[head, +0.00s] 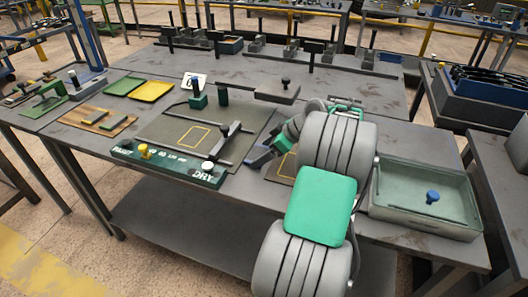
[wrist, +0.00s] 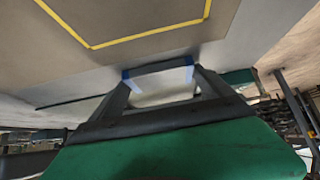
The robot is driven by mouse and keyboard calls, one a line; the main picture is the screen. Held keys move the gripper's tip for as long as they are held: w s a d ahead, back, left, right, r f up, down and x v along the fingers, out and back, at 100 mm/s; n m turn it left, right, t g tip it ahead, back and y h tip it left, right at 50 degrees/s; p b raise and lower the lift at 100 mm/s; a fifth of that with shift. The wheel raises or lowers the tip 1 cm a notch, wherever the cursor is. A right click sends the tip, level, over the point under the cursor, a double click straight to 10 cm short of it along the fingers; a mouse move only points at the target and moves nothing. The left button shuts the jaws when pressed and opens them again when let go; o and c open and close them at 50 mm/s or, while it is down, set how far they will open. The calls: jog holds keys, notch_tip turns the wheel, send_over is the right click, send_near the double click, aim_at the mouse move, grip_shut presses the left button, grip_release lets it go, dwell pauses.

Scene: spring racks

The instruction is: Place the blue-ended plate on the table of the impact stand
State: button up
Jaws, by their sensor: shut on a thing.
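My gripper (head: 262,155) is low over the right part of the workbench, just right of the green-fronted station. In the wrist view my gripper (wrist: 160,82) is shut on a pale plate with blue at its ends (wrist: 160,88), held between the dark fingers. In the head view only a blue patch shows at the fingertips; my arm hides part of the area. A yellow outline on a brown-grey surface (wrist: 130,30) lies beyond the fingertips in the wrist view. I cannot tell for certain which fixture is the impact stand.
The green-fronted station marked "DRY" (head: 168,167) has a mat with a yellow outline (head: 193,137) and a dark lever (head: 222,145). A grey tray (head: 425,213) with a blue knob stands at right. Green (head: 124,86) and yellow (head: 152,91) trays lie left. Fixtures line the back.

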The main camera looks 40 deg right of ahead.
jog(key=shift+f, duration=0.15)
jog(key=o, duration=1.8)
